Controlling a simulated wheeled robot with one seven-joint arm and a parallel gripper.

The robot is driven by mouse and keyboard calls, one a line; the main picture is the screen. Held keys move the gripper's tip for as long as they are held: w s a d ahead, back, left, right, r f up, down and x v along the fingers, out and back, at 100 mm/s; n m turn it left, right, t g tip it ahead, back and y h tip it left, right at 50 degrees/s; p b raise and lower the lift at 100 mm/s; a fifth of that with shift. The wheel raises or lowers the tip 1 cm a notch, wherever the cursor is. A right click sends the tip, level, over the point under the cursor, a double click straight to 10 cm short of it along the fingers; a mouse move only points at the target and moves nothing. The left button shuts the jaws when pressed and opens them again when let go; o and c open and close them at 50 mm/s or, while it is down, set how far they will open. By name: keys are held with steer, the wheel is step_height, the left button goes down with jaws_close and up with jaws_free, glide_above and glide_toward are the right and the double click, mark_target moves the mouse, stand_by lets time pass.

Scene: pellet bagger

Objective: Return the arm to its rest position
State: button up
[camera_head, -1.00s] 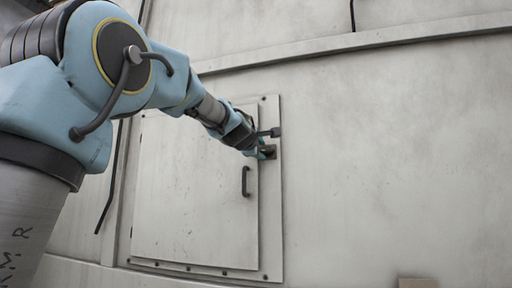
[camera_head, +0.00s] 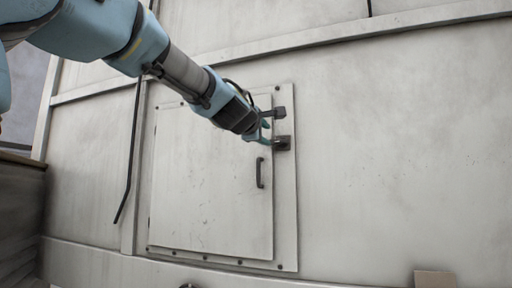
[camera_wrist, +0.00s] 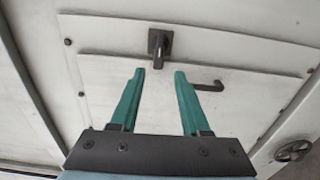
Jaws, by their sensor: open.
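My arm (camera_head: 180,70) reaches in from the upper left of the head view, stretched toward a pale metal door panel (camera_head: 205,200). My gripper (camera_head: 266,132) is at the panel's upper right, close to a dark latch block (camera_head: 283,143). In the wrist view the two teal fingers of my gripper (camera_wrist: 159,72) are spread, with nothing between them. The dark latch (camera_wrist: 158,45) lies just beyond the fingertips in that view. I cannot tell whether a finger touches it.
A dark bar handle (camera_head: 260,173) is on the door, below my gripper. A cable (camera_head: 130,150) hangs left of the door. A round handwheel (camera_wrist: 294,150) shows at the right of the wrist view. A brown box (camera_head: 435,279) is at the lower right. The wall right of the door is bare.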

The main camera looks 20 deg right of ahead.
steer(key=w+a+f+m+g+y, duration=0.1)
steer(key=a+f+m+g+y, duration=0.1)
steer(key=a+f, duration=0.65)
steer(key=w+a+f+m+g+y, duration=0.1)
steer(key=w+a+f+m+y, duration=0.15)
steer(key=f, duration=1.05)
steer(key=w+a+f+m+g+y, duration=0.1)
steer(key=a+f+m+g+y, duration=0.15)
steer(key=a+f, duration=0.6)
steer(key=s+a+f+m+g+y, duration=0.2)
steer(key=s+a+f+g, duration=0.1)
steer(key=s+a+f, duration=0.5)
steer(key=s+a+f+m+g+y, duration=0.1)
steer(key=s+a+f+g+y, duration=0.2)
steer(key=s+a+f, duration=0.5)
step_height(320, 180, down, 7)
steer(key=shift+s+a+m, duration=0.3)
steer(key=shift+a+m, duration=0.05)
steer(key=shift+m, duration=0.05)
